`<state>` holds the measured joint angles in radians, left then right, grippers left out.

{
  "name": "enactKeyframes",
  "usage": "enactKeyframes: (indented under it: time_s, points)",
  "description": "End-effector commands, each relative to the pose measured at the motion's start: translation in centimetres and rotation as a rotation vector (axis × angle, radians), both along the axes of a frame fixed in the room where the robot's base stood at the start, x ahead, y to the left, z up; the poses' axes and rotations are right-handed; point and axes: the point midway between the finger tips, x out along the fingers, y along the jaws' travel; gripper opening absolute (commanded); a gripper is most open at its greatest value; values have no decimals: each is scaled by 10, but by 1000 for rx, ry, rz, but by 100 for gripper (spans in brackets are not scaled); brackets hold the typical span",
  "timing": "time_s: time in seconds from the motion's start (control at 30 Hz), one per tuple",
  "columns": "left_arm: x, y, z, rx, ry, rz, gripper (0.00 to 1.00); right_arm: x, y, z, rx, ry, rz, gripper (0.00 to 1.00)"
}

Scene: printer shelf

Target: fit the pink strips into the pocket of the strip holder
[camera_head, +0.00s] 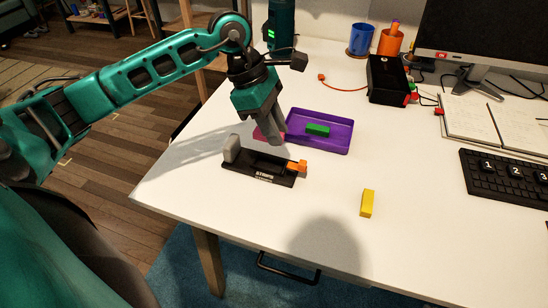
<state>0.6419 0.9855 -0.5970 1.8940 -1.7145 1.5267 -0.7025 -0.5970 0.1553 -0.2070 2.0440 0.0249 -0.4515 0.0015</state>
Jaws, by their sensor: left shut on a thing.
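The black strip holder (252,173) lies on the white table near its left front part. It has a grey block (232,148) at its left end, an orange piece (297,167) at its right end and an empty-looking dark pocket between. My left gripper (262,138) points down just behind and above the holder, shut on pink strips (257,134). The gripper's fingers partly cover the strips, so their number is hidden. I cannot tell how high the strips are above the table. My right gripper is not in view.
A purple tray (341,146) with a green block (318,130) stands right behind the gripper. A yellow block (367,203) lies to the front right. A black box (388,80), cups, monitor, notebook and keyboard (508,175) are farther right. The table's middle is clear.

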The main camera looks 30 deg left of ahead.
Motion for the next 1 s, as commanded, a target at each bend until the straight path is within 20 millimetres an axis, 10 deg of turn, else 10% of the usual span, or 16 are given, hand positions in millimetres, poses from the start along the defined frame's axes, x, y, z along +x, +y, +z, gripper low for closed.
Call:
enactKeyframes:
  time_s: [0.6, 1.0]
  points:
    - [0, 0, -80, 0, 1, 0, 0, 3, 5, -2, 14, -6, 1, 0]
    - [-2, 0, -91, 4, 9, -2, 0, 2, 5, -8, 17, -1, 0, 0]
